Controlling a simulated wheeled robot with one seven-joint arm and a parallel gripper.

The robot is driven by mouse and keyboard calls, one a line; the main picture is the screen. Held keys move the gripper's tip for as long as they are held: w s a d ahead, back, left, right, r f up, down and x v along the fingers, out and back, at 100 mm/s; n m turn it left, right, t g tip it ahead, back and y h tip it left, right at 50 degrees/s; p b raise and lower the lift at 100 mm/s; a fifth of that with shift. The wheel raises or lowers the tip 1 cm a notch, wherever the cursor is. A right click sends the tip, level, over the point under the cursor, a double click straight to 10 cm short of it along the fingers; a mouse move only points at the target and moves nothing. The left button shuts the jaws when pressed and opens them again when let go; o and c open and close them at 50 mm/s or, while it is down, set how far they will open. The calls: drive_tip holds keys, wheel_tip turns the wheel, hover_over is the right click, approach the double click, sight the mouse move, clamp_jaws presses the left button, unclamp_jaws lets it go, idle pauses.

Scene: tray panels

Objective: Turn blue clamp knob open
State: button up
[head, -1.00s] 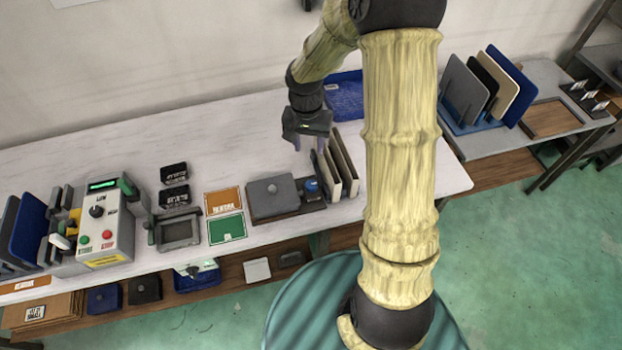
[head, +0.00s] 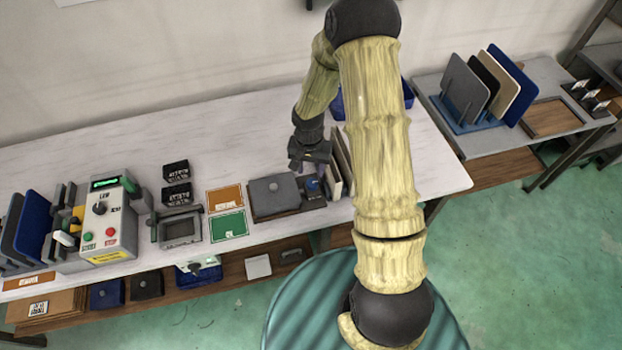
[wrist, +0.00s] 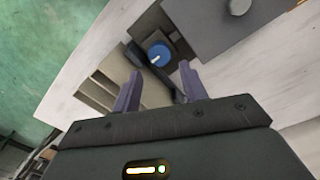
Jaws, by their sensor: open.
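The blue clamp knob (wrist: 159,54) is a round blue disc with a pale pointer mark, on a dark base beside a grey panel. In the head view the knob (head: 313,185) shows only partly, just below my gripper (head: 309,166). In the wrist view my gripper (wrist: 158,85) is open, with its two purple-grey fingers spread. The knob appears between and beyond the fingertips, and I see no contact. The grey panel (head: 274,191) with a small round knob lies left of the blue knob.
Upright tan and dark panels (head: 338,165) stand close to the right of the knob. Orange (head: 225,199) and green (head: 229,226) cards lie to the left. A grey control box (head: 108,225) stands further left. The white table behind the grey panel is clear.

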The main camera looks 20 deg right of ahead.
sight(312, 183)
wheel_tip(312, 183, down, 7)
drive_tip(key=shift+s+d+r+p, duration=0.1)
drive_tip(key=shift+r+p, duration=0.05)
drive_tip(key=shift+p, duration=0.25)
drive_tip(key=shift+c, duration=0.4)
drive_tip(key=c, duration=0.6)
